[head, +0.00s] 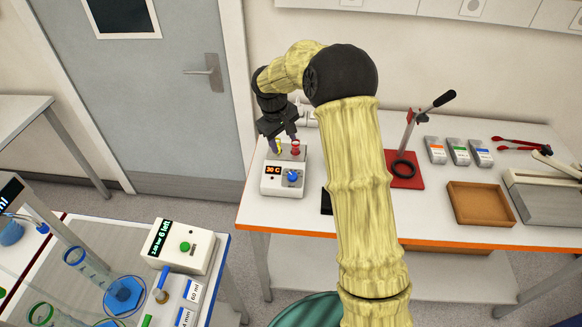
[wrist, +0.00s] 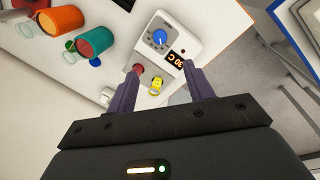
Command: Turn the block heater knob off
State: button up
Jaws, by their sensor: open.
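The block heater (head: 270,190) is a small white box near the left end of the orange-edged bench. Its orange display (head: 273,170) reads 30 C. Its blue knob (head: 292,177) is on the front, beside the display. The knob also shows in the wrist view (wrist: 159,37), beyond my fingertips, with a pale pointer mark. A red-capped vial (wrist: 138,70) and a yellow-capped vial (wrist: 157,82) stand in the heater's top. My gripper (head: 284,144) is over the back of the heater, apart from the knob. Its fingers (wrist: 163,78) are spread with nothing held.
Glasses with red, orange and green contents (wrist: 70,22) stand on the bench near the heater. A red-based press (head: 405,182), several small packs (head: 459,152) and a brown tray (head: 480,218) lie to the right. The bench's orange front edge (head: 290,231) is close to the heater.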

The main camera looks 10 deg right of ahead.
aim_at(292, 175)
jog(key=shift+w+f, duration=0.1)
jog(key=d+f+p, duration=0.1)
jog(key=f+p, duration=0.1)
jog(key=f, duration=0.3)
jog(key=w+d+f+p, duration=0.1)
jog(key=f, duration=0.5)
jog(key=d+f+p, duration=0.1)
jog(key=f+p, duration=0.1)
jog(key=f, duration=0.4)
jog(key=shift+w+p, duration=0.3)
jog(key=shift+p, duration=0.05)
jog(key=c, duration=1)
